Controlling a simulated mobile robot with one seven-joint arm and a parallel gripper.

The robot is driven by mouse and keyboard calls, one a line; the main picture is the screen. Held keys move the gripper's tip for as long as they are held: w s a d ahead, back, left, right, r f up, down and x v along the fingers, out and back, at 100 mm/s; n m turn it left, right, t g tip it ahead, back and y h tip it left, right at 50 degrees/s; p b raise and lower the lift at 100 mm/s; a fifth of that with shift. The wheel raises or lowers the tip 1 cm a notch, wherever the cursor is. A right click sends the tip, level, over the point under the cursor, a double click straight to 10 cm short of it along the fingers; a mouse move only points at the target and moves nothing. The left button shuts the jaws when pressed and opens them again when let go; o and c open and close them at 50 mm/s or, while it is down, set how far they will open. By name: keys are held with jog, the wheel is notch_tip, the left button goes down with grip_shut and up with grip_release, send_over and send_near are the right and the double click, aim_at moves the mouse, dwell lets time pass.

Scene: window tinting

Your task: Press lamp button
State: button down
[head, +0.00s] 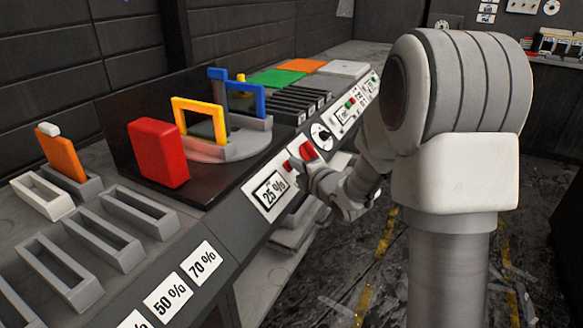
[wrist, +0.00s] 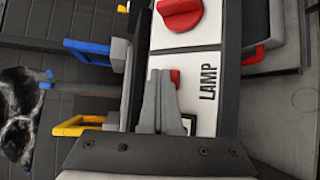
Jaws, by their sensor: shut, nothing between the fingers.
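The lamp button is a small red piece beside the word LAMP on a white label (wrist: 208,76) in the wrist view. Only part of the lamp button (wrist: 175,78) shows, at the tips of my gripper (wrist: 160,78). The grey fingers are shut, hold nothing and cover the rest of the button. I cannot tell whether they touch it. In the head view my gripper (head: 310,172) is at the sloped front panel, close to the small red button (head: 287,166) and below a larger red knob (head: 307,150). That red knob also shows in the wrist view (wrist: 180,14).
A red block (head: 158,153), a yellow frame (head: 200,118) and a blue frame (head: 240,88) stand on the bench behind the panel. Grey slotted holders (head: 92,243) fill the left. A display (head: 270,190) reads 25 %. The floor (head: 395,265) right of the bench looks open.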

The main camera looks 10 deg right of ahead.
dwell(0.6)
jog(key=shift+s+r, duration=0.15)
jog(key=s+d+r+p, duration=0.2)
jog(key=d+r, duration=0.1)
jog(key=r, duration=0.1)
jog(key=shift+s+d+r, duration=0.15)
jog(key=shift+s+d, duration=0.1)
jog(key=shift+d, duration=0.1)
dwell(0.4)
